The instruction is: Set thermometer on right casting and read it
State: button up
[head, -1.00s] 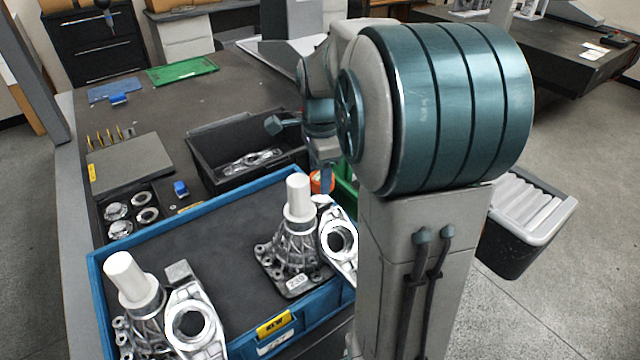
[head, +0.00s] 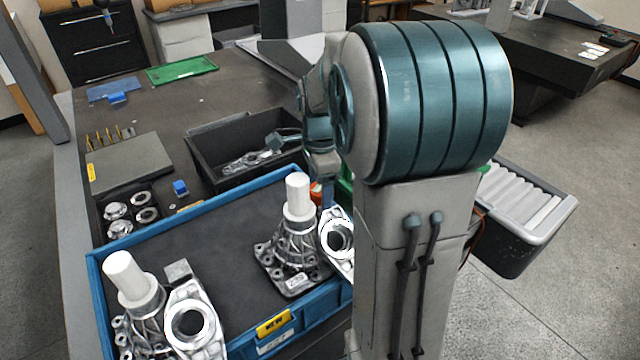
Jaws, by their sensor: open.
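The right casting (head: 292,245) is a silvery ribbed housing with a white cylinder (head: 298,197) upright on top. It stands in the right part of a blue-walled tray (head: 225,200). A similar left casting (head: 145,330) with a white cylinder stands at the front left. My gripper (head: 327,192) shows only partly, pointing down just behind the right casting; its fingertips are mostly hidden by the casting and my arm. A small orange-red object (head: 315,190) shows beside it; I cannot tell whether it is the thermometer. No thermometer is clearly visible.
Ring-like silvery parts (head: 200,325) lean beside each casting. A black bin (head: 215,180) holding metal parts lies behind the tray. A grey plate (head: 130,160) and a compartment box of round parts (head: 117,210) are at left. My arm blocks the right side.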

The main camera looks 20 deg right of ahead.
aim_at(320, 189)
notch_tip(320, 189, up, 12)
jog(key=shift+r, duration=0.2)
dwell(0.7)
